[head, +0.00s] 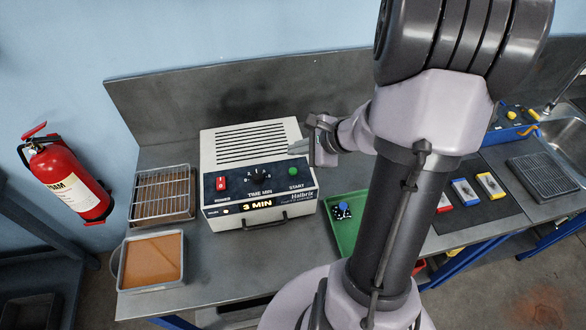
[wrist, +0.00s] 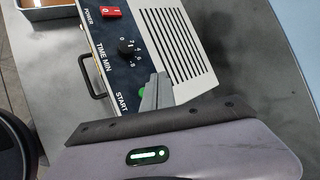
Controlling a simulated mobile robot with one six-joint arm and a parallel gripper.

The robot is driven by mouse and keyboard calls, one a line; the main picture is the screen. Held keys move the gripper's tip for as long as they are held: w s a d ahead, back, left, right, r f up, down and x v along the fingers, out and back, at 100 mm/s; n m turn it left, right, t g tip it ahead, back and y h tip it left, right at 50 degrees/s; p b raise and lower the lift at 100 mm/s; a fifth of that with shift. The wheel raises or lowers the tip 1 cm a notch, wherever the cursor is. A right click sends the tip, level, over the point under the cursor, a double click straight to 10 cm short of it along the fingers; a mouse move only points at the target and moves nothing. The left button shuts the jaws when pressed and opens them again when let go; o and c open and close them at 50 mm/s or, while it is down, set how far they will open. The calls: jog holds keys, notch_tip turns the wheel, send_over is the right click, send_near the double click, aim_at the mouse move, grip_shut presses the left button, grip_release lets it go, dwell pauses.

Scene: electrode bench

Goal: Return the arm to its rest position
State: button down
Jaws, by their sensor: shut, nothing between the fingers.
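My gripper (head: 300,146) is shut and empty, held above the right side of a white oven-like unit (head: 222,148). In the wrist view my gripper's fingers (wrist: 157,88) point toward the unit and partly cover the green START button (wrist: 142,93). I cannot tell whether they touch it. The START button (head: 293,171) shows clear in the head view. The unit's display (head: 258,205) reads 3 MIN, and its red power switch (head: 221,184) is at the left of the panel. My arm reaches in from the right side of the head view.
A wire rack tray (head: 162,193) and a tray with brown content (head: 153,262) lie left of the unit. A green tray (head: 344,230) holds a small blue-and-black item. Coloured packets lie on a dark mat (head: 447,226) at right, near a sink. A fire extinguisher (head: 68,180) hangs at left.

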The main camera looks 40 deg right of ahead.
dwell(0.3)
jog(key=a+n+g+y+b, duration=0.2)
jog(key=a+n+b, duration=0.5)
jog(key=a, duration=0.5)
jog(key=s+a+f+n+g+h+b, duration=0.1)
jog(key=s+a+n+h+b, duration=0.1)
jog(key=s+a+n+b, duration=0.7)
jog(key=s+a+n, duration=0.3)
jog(key=s, duration=0.2)
jog(key=shift+s+h, duration=0.3)
jog(key=shift+s, duration=0.1)
jog(key=shift+a, duration=0.1)
dwell(2.9)
